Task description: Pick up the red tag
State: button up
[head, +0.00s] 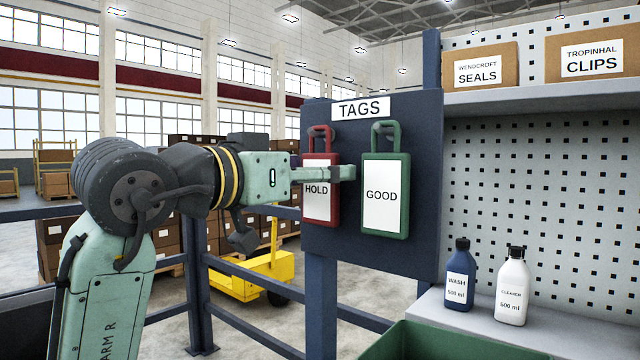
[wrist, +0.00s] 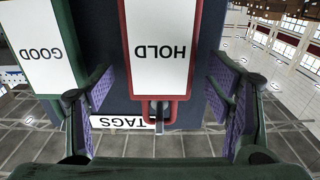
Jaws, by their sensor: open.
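The red tag (head: 320,214), with a white HOLD label and a loop at its top, hangs on a dark blue board (head: 400,260) under a TAGS sign. The green GOOD tag (head: 385,195) hangs to its right. In the upside-down wrist view, the red tag (wrist: 163,50) lies between the open fingers of my gripper (wrist: 161,82), with gaps on both sides. The left finger there is near the green tag (wrist: 45,50).
A shelf at right carries two cardboard boxes (head: 487,66) above. A blue WASH bottle (head: 459,278) and a white cleaner bottle (head: 512,289) stand below. A green bin (head: 440,342) is at the bottom. Blue rails (head: 250,285) and a yellow pallet truck (head: 255,280) are behind.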

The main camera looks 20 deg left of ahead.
jog(key=shift+c, duration=0.3)
jog(key=c, duration=1.2)
jog(key=shift+r, duration=0.6)
jog(key=shift+s+a+r, duration=0.1)
jog(key=shift+s+r, duration=0.05)
jog(key=shift+s, duration=0.15)
jog(key=b+v, duration=0.3)
jog(key=v, duration=1.4)
jog(key=shift+s+r, duration=0.1)
jog(key=shift+s, duration=0.1)
